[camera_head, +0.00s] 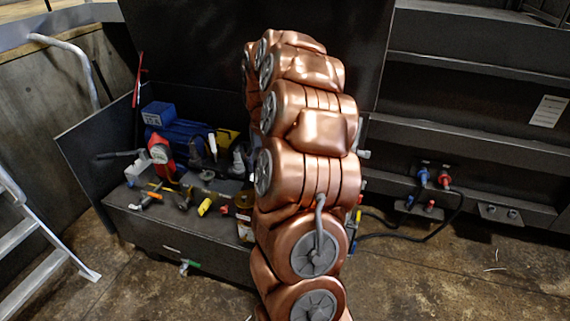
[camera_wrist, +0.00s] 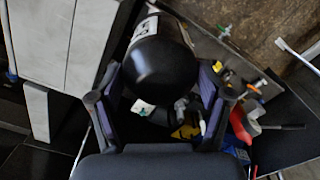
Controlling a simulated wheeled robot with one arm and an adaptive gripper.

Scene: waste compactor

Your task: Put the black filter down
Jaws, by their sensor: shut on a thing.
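The black filter (camera_wrist: 158,68) is a dark rounded cylinder with a white label band at its upper end in the wrist view. My gripper (camera_wrist: 160,84) is shut on it, one finger on each side. The filter lies tilted in the picture, above or beside the tool-filled bench; I cannot tell whether it touches a surface. In the head view my copper-coloured arm hides the gripper and most or all of the filter.
A dark metal bench (camera_head: 183,247) holds several tools, a red tool (camera_head: 161,152) and a blue machine (camera_head: 180,133). A ladder (camera_head: 38,250) stands at the left. Hose connectors (camera_head: 432,178) with black cables sit at the right. Brown floor lies in front.

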